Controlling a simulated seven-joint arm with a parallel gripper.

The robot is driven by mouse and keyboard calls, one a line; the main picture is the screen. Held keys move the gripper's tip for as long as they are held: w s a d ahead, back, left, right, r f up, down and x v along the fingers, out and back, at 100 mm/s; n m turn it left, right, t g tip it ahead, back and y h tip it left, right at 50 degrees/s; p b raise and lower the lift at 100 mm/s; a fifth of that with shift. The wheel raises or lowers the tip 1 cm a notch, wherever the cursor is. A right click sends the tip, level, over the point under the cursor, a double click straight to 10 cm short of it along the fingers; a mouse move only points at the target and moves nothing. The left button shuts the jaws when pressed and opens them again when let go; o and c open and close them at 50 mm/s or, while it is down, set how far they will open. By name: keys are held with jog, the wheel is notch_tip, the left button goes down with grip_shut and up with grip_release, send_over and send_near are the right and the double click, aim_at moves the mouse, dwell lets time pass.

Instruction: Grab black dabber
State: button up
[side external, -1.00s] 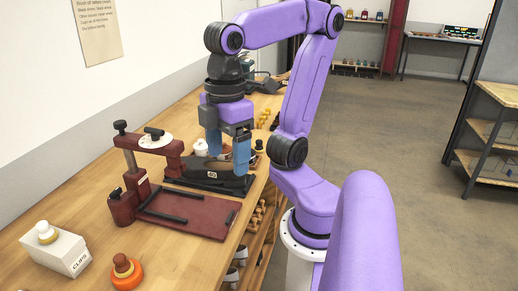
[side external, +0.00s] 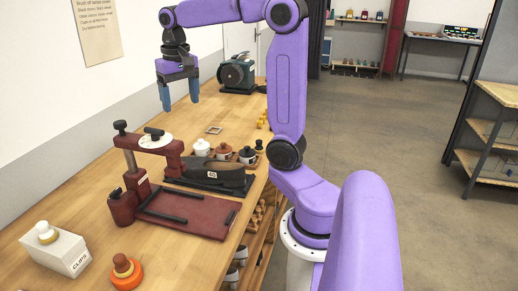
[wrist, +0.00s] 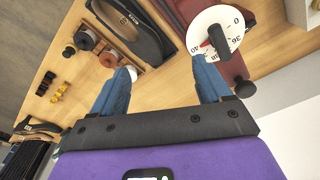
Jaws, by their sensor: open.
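A small black knobbed piece, likely the black dabber (side external: 259,146), stands at the right edge of the wooden bench in the side view. A dark-topped pot (side external: 247,155) is just beside it, so I cannot tell for certain which is the dabber. My gripper (side external: 180,104) is open and empty, well above the bench and to the back left of these pieces. In the wrist view its blue fingers (wrist: 164,66) are spread with bare bench between them.
A white pot (side external: 201,147) and a brown pot (side external: 224,151) stand behind the black shoe form (side external: 213,174). The red press (side external: 187,213) with a white dial (side external: 155,141) is in front. A green machine (side external: 237,73) stands at the back.

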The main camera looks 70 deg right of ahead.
jog(key=s+d+m, duration=0.1)
jog(key=d+m, duration=0.6)
jog(key=d, duration=0.8)
jog(key=m, duration=0.7)
send_over(259, 141)
jog(key=a, duration=0.2)
notch_tip(259, 141, down, 13)
jog(key=shift+g+h, duration=0.4)
jog(key=f, duration=0.4)
jog(key=d+f, duration=0.1)
jog(key=f, duration=0.6)
jog(key=shift+s+d+f, duration=0.1)
jog(key=shift+d+f, duration=0.1)
jog(key=shift+f, duration=0.2)
jog(key=shift+d+f, duration=0.2)
jog(key=shift+f, duration=1.25)
jog(key=shift+d+f, duration=0.2)
jog(key=shift+f, duration=1.2)
jog(key=c, duration=1.1)
